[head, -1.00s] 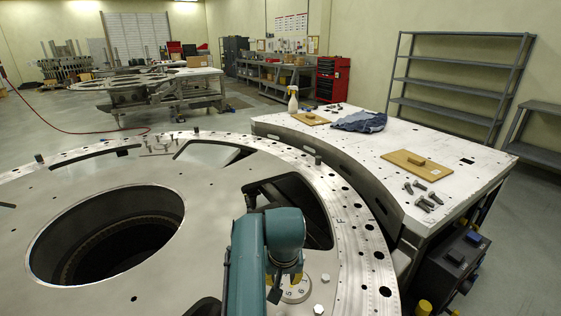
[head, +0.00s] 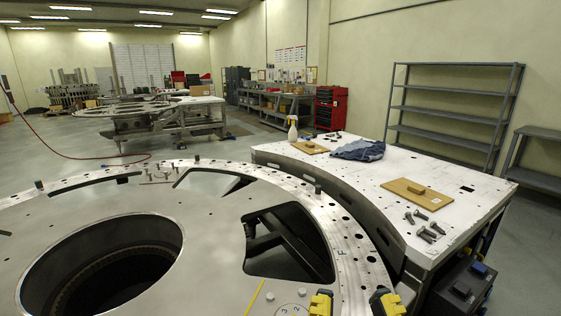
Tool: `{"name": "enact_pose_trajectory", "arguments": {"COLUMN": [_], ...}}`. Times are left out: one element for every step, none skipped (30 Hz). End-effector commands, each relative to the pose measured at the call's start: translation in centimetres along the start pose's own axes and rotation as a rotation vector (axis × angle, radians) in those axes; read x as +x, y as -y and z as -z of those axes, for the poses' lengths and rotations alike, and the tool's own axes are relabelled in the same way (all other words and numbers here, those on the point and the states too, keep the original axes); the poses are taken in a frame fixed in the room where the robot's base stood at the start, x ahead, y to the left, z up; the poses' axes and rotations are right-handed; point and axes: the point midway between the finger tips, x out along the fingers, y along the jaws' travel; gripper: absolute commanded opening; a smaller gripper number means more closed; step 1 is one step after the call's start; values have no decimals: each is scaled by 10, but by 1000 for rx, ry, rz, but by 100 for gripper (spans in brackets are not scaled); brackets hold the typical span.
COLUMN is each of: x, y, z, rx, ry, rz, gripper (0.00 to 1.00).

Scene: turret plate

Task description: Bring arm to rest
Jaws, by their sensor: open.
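My gripper (head: 353,303) is at the bottom edge of the head view. Two yellow and black fingertips point upward, well apart, with nothing between them. They appear in front of the near right rim of the large round metal turret plate (head: 210,225). The rest of my gripper and my arm is below the picture. Whether the fingertips touch the plate cannot be told.
A white-topped workbench (head: 460,180) curves along the plate's right side. It bears a spray bottle (head: 293,128), a blue cloth (head: 358,150), wooden blocks and several bolts (head: 425,225). The plate has a large round hole and other cutouts. Grey shelves (head: 455,100) stand behind.

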Motion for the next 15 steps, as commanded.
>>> {"name": "enact_pose_trajectory", "arguments": {"x": [15,18,22,26,29,34,38,42,48,53,58,65,70,75,82], "y": [1,1,1,1,1,0,0,0,0,0,0,0,0,0,0], "z": [31,39,50,58,67,80,90,101,116,128,141,159,172,185,201], "rx": [2,2,2,3,3,4,4,4,5,5,6,6,7,7,8], "ry": [3,3,4,4,4,5,5,5,5,5,6,6,6,6,6], "rz": [2,2,2,2,2,2,2,2,2,2,2,2,2,2,2], "gripper": [39,39,39,39,39,39,39,39,39,39,39,39,39,39,39]}}
